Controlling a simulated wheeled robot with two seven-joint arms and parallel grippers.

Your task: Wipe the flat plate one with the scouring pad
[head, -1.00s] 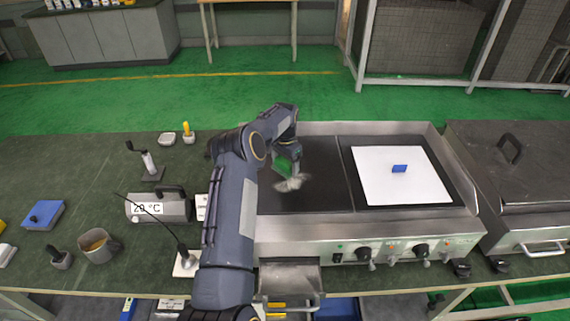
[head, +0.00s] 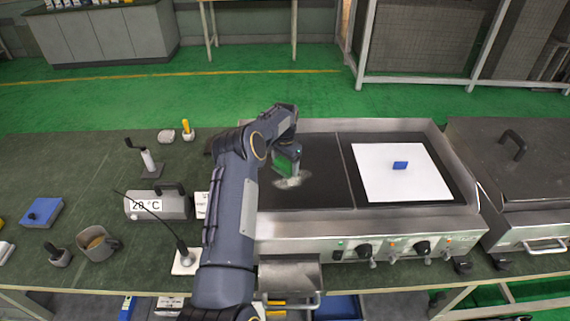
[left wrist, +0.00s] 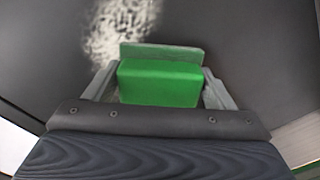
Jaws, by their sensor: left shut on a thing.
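My left gripper (head: 287,172) is shut on the green scouring pad (left wrist: 160,82), which sits between its two fingers in the left wrist view. The pad is over the left dark flat plate (head: 322,190) of the griddle, low at the surface; I cannot tell for sure whether it touches. A whitish, speckled smear (head: 294,182) lies on that plate right beside the pad. It also shows in the left wrist view (left wrist: 118,28), just beyond the pad. My right gripper is not in view.
On the right half of the griddle a white sheet (head: 385,186) carries a small blue block (head: 400,165). A raised metal rim (head: 340,126) runs behind the plates.

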